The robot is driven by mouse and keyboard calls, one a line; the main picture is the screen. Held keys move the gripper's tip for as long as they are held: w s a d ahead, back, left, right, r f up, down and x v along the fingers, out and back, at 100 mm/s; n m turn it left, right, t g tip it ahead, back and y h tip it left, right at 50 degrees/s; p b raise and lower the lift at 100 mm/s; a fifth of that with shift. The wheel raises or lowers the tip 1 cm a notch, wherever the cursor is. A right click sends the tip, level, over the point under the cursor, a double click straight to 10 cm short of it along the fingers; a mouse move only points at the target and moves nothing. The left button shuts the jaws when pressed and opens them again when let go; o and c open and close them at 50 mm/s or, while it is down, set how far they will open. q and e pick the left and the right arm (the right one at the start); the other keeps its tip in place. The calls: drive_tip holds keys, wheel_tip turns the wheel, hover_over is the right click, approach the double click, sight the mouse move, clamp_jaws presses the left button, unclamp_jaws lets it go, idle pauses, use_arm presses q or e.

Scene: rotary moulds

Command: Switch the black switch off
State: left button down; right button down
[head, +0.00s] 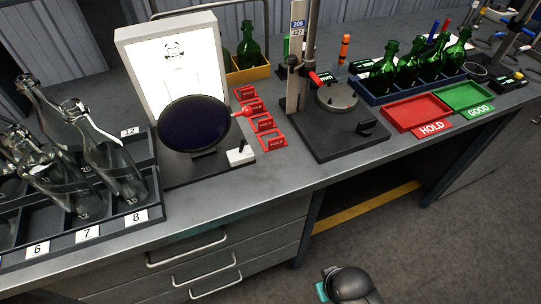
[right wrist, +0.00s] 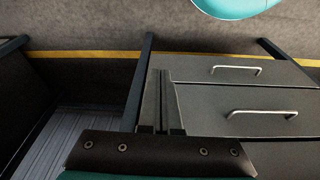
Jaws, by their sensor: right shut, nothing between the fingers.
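A small white box (head: 240,155) with a dark part on top stands at the right front of the dark round disc's base. A small black block (head: 367,128) sits on the front right of the dark stand base (head: 325,140). I cannot tell which of these is the black switch, or its position. My right gripper (right wrist: 163,75) is shut and empty in the right wrist view, over the floor and drawer side. In the head view, part of my right arm shows at the bottom, below the bench front and apart from both items. My left gripper is out of view.
A lit white panel (head: 172,62) stands behind the dark disc (head: 195,125). Clear bottles (head: 110,160) fill a rack at left. Red tags (head: 262,125) lie mid-bench. Green bottles (head: 408,65), a red tray (head: 416,112) and a green tray (head: 465,96) are at right. Drawers (head: 210,255) front the bench.

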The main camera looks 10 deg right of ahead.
sight(244, 146)
drive_tip(key=w+a+r+m+t+y, duration=0.1)
drive_tip(key=w+a+r+y, duration=0.15)
drive_tip(key=r, duration=0.45)
drive_tip(key=w+a+r+m+t+y, duration=0.1)
drive_tip(key=a+r+y, duration=0.2)
drive_tip(key=r, duration=0.3)
drive_tip(key=w+a+r+m+t+y, duration=0.1)
drive_tip(key=w+a+r+y, duration=0.15)
drive_tip(key=r, duration=0.45)
drive_tip(key=shift+w+d+r+m+t+y+b, duration=0.1)
drive_tip(key=shift+w+d+r+m+t+y, duration=0.7)
drive_tip(key=shift+w+r+m, duration=0.45)
drive_tip(key=shift+w+d+r+m+t+y+b, duration=0.1)
drive_tip(key=shift+w+d+r+m+t+y, duration=0.35)
drive_tip(key=shift+w+d+r+m+t, duration=0.7)
drive_tip(key=shift+w+d+r+m+t+y+b, duration=0.1)
drive_tip(key=shift+w+d+r+m+t+y, duration=0.65)
drive_tip(key=shift+w+r+m, duration=0.6)
drive_tip(key=shift+a, duration=0.2)
drive_tip(key=x, duration=0.4)
drive_tip(key=p+x, duration=0.1)
drive_tip(key=x, duration=0.4)
drive_tip(key=r+p+x, duration=0.1)
drive_tip(key=x, duration=0.3)
drive_tip(key=shift+w+a, duration=0.25)
drive_tip(key=shift+a, duration=0.05)
drive_tip(key=shift+r, duration=0.1)
